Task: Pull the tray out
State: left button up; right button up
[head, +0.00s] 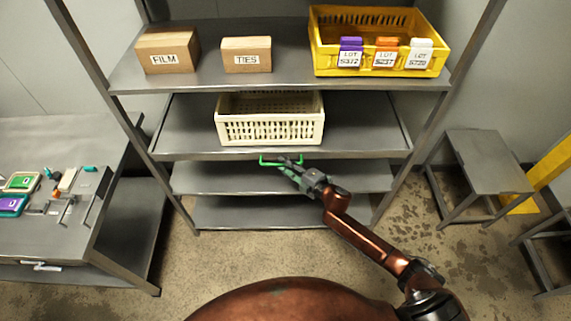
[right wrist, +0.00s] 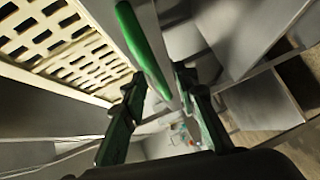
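The grey metal tray (head: 180,128) sits at the middle level of the rack and carries a cream slotted basket (head: 270,128). A green bar handle (head: 268,161) is on the tray's front edge. My right gripper (head: 291,166) is at the right end of this handle. In the right wrist view, its two dark green fingers (right wrist: 157,78) are spread apart, with the lower end of the green handle (right wrist: 145,48) between or just beyond their tips. I cannot tell whether they touch it. The basket also shows there (right wrist: 60,45). My left gripper is not in view.
The shelf above holds a FILM box (head: 167,52), a TIES box (head: 246,55) and a yellow crate (head: 375,62) with labelled lots. A cluttered table (head: 55,235) stands left, a small stool (head: 487,160) right. The floor before the rack is clear except for my arm.

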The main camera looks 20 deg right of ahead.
jog(key=shift+w+a, duration=0.15)
jog(key=shift+w, duration=0.2)
jog(key=shift+c, duration=0.4)
grip_shut()
jog(key=shift+f, duration=0.1)
